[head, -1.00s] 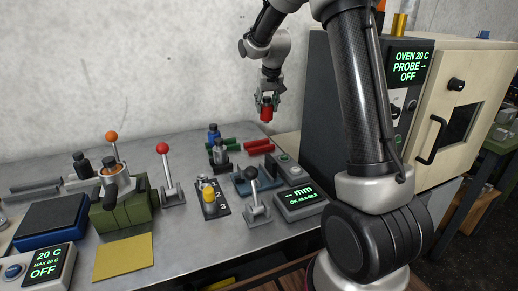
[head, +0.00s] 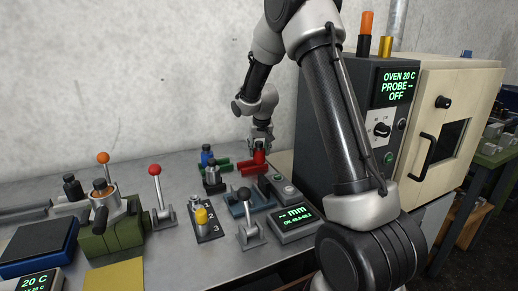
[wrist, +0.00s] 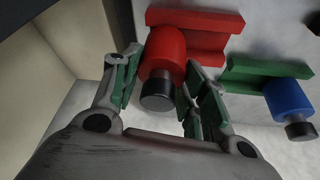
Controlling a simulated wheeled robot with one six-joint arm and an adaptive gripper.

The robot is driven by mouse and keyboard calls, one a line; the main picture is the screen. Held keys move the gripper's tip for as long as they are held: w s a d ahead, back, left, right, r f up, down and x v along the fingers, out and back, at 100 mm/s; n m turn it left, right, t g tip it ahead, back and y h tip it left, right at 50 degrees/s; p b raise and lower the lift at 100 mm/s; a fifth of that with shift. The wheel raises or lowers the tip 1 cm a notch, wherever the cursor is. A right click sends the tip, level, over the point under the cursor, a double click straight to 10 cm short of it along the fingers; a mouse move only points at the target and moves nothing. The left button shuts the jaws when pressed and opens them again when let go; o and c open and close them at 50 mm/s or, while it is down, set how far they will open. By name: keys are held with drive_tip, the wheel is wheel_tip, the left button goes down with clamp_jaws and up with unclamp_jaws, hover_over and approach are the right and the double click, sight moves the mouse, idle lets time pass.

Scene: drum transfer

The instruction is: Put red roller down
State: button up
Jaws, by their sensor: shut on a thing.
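The red roller (wrist: 166,55) is a red cylinder with a dark end knob. My gripper (wrist: 158,85) is shut on it, with green finger pads on both sides in the wrist view. In the head view my gripper (head: 261,146) points down at the back of the bench, with the red roller (head: 259,157) under it. The red cradle (wrist: 205,30) lies right at the roller's far end in the wrist view; the red cradle also shows in the head view (head: 246,165). I cannot tell whether the roller rests on the cradle.
A blue roller (wrist: 287,98) lies by the green cradle (wrist: 250,75), right of my gripper in the wrist view. The gauge with a green display (head: 293,218) stands in front. The dark oven (head: 335,120) stands close on the right. Several levers stand on the bench.

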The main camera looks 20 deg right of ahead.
drive_tip(key=o, duration=1.4)
drive_tip(key=s+a+r, duration=0.1)
drive_tip(key=s+r, duration=1.1)
drive_tip(key=r, duration=0.5)
drive_tip(key=s+a+n+y, duration=0.1)
drive_tip(key=s+n, duration=0.2)
drive_tip(key=s, duration=2.6)
drive_tip(key=shift+s+a+r, duration=0.2)
drive_tip(key=shift+a+r, duration=0.1)
drive_tip(key=shift+a, duration=0.1)
